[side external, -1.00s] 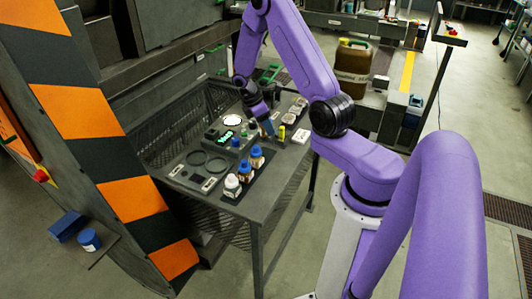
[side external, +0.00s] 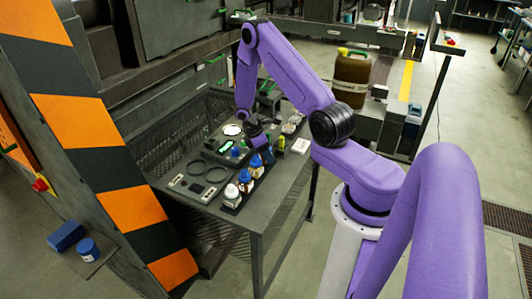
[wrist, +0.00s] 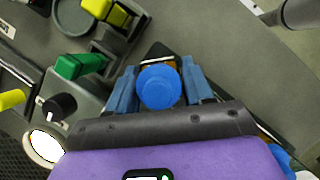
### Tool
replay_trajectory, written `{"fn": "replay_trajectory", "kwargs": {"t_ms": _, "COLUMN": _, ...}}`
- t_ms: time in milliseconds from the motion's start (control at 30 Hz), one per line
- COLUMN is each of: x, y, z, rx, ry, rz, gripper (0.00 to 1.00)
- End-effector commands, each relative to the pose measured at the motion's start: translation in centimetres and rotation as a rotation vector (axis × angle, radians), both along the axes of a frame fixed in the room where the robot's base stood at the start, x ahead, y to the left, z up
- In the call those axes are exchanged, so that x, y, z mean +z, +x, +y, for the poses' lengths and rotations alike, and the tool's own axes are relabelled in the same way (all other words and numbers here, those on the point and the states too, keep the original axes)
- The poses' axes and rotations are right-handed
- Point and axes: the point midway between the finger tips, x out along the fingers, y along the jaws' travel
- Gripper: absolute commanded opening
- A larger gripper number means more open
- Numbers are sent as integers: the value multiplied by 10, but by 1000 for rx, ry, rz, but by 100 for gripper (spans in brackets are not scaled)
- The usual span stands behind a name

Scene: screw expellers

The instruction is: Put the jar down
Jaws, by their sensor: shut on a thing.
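My gripper (wrist: 159,90) has its two blue fingers shut on a blue-capped jar (wrist: 159,86), one finger on each side. In the wrist view the jar is seen from above, so mostly its round blue cap shows. In the side view my gripper (side external: 264,151) is low over the table, at the far end of a row of jars on a dark tray (side external: 229,207). Nearer in the row are a white-capped jar (side external: 231,192) and blue-capped jars (side external: 245,182). I cannot tell whether the held jar's base touches the tray.
A flat plate with round dark rings (side external: 204,171) lies left of the jars. A brown canister (side external: 351,80) stands beyond the table.

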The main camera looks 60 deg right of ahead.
Motion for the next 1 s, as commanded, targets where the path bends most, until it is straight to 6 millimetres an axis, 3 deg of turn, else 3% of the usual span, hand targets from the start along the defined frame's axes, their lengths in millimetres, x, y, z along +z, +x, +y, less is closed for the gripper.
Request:
{"fn": "replay_trajectory", "kwargs": {"t_ms": 167, "x": -3, "y": 0, "z": 0, "rx": 1, "ry": 0, "rz": 1, "gripper": 7}}
{"fn": "replay_trajectory", "kwargs": {"t_ms": 200, "x": -3, "y": 0, "z": 0, "rx": 1, "ry": 0, "rz": 0, "gripper": 61}}
{"fn": "replay_trajectory", "kwargs": {"t_ms": 267, "x": -3, "y": 0, "z": 0, "rx": 1, "ry": 0, "rz": 0, "gripper": 77}}
{"fn": "replay_trajectory", "kwargs": {"t_ms": 667, "x": 3, "y": 1, "z": 1, "rx": 0, "ry": -1, "rz": -1, "gripper": 77}}
{"fn": "replay_trajectory", "kwargs": {"t_ms": 1000, "x": 56, "y": 17, "z": 16, "rx": 2, "ry": -3, "rz": -4, "gripper": 77}}
